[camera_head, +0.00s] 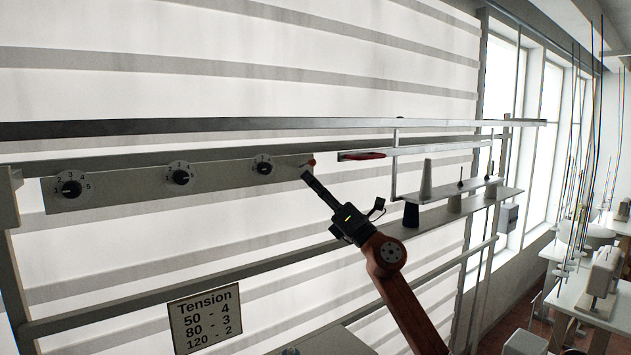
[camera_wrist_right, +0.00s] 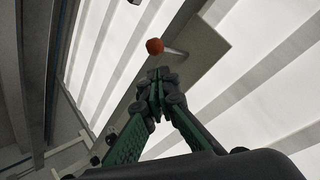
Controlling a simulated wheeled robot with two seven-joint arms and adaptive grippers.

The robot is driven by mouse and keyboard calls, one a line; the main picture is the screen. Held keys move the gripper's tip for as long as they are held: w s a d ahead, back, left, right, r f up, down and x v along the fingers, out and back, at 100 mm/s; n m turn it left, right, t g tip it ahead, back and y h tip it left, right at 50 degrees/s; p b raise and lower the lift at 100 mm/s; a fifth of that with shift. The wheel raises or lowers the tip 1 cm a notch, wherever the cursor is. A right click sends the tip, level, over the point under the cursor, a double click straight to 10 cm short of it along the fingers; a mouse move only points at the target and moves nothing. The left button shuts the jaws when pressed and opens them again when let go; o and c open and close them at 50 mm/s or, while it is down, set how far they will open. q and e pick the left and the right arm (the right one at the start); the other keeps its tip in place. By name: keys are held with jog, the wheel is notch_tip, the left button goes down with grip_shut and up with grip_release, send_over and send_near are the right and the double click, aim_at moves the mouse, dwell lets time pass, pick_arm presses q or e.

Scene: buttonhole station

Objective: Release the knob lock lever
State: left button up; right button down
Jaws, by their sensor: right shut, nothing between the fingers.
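The knob lock lever (camera_head: 311,163) is a short thin rod with a red ball tip at the right end of the grey knob panel (camera_head: 220,180). In the right wrist view the red ball (camera_wrist_right: 154,46) and its pale rod show just beyond my fingertips. My right gripper (camera_head: 305,176) is shut and empty, just below the lever; its closed fingertips (camera_wrist_right: 157,75) point at the ball. I cannot tell whether they touch it. Three black dial knobs with numbers sit on the panel: left (camera_head: 71,188), middle (camera_head: 181,177) and right (camera_head: 264,168). My left gripper is not in view.
A tension sign (camera_head: 205,319) hangs below the panel. To the right, a shelf (camera_head: 475,203) carries thread cones, with a dark spool (camera_head: 411,215) near my arm. A long rail (camera_head: 250,129) runs above the panel. A red object (camera_head: 362,156) lies right of the lever.

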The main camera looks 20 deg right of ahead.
jog(key=s+d+f+b, duration=0.1)
jog(key=s+b, duration=0.3)
jog(key=s, duration=0.5)
jog(key=shift+d+f, duration=0.35)
jog(key=shift+d, duration=0.4)
jog(key=shift+s, duration=0.1)
